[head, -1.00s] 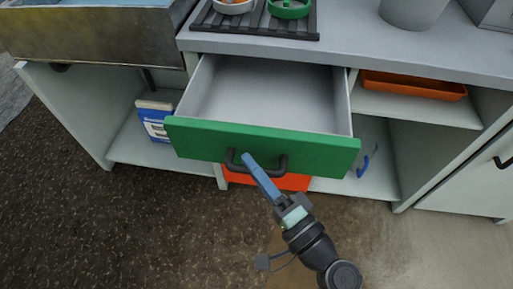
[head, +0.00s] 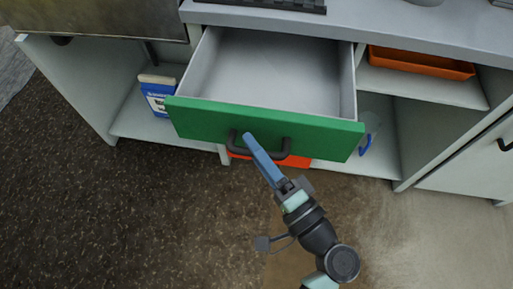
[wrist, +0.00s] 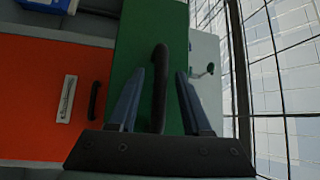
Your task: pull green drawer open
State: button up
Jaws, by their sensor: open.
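The green drawer (head: 205,121) is pulled well out of the cabinet, and its inside looks empty. Its dark bar handle (head: 286,148) is on the green front. My gripper (head: 249,136) is at the handle's left part in the head view. In the wrist view the handle (wrist: 160,75) runs between the two open blue fingers of my gripper (wrist: 160,78), with gaps on both sides. I cannot tell whether either finger touches it.
An orange-red drawer front (wrist: 35,95) with its own handle is below. A blue and white box (head: 157,95) stands on the left shelf, an orange tray (head: 420,63) on the right one. The floor in front is clear.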

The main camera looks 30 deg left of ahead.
jog(key=p+v, duration=0.1)
jog(key=v, duration=1.2)
jog(key=shift+p, duration=0.35)
jog(key=shift+a, duration=0.1)
